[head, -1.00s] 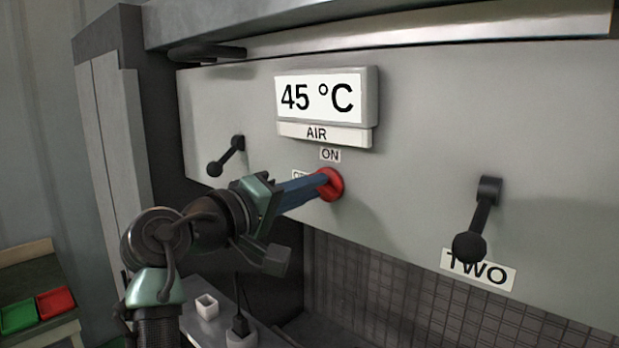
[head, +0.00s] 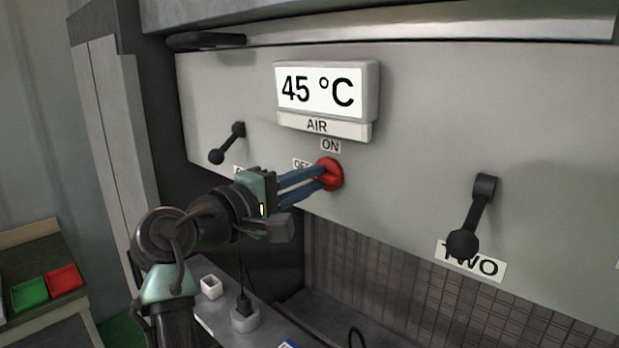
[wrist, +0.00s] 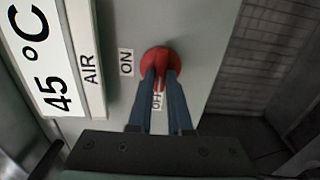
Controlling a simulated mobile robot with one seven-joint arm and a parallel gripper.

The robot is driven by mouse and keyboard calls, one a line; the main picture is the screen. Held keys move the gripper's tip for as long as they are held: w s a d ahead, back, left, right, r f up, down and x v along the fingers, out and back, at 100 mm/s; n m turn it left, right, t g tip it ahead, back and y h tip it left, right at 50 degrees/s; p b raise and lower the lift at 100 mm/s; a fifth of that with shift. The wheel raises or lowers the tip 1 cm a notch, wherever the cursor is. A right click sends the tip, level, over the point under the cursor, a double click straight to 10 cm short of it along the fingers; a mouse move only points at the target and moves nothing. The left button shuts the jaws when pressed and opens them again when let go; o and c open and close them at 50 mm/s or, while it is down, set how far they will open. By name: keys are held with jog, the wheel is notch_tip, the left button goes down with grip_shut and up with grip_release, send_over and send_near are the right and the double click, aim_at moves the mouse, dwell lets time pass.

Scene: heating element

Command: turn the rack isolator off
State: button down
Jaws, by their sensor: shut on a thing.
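The rack isolator is a round red knob (head: 332,174) on the grey panel, below the AIR display. An ON label (head: 331,145) sits above it and an OFF label (head: 302,164) to its left, partly covered by my fingers. My gripper (head: 318,178) reaches in from the left, its two blue fingers shut on the knob's raised red grip. The wrist view shows the knob (wrist: 160,60) between and beyond the fingertips (wrist: 161,76). There, the red grip between the fingers appears in line with the OFF label (wrist: 157,101).
The display (head: 320,92) reads 45 °C. A black lever (head: 229,143) is left of the knob, and another (head: 474,216) hangs over a TWO label at right. A counter with a small white cup (head: 211,286) is below. Green and red trays (head: 47,287) stand at lower left.

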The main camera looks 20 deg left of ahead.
jog(key=shift+r, duration=0.1)
jog(key=c, duration=0.8)
grip_release()
jog(key=shift+c, duration=0.2)
jog(key=b+v, duration=0.7)
jog(key=v, duration=0.6)
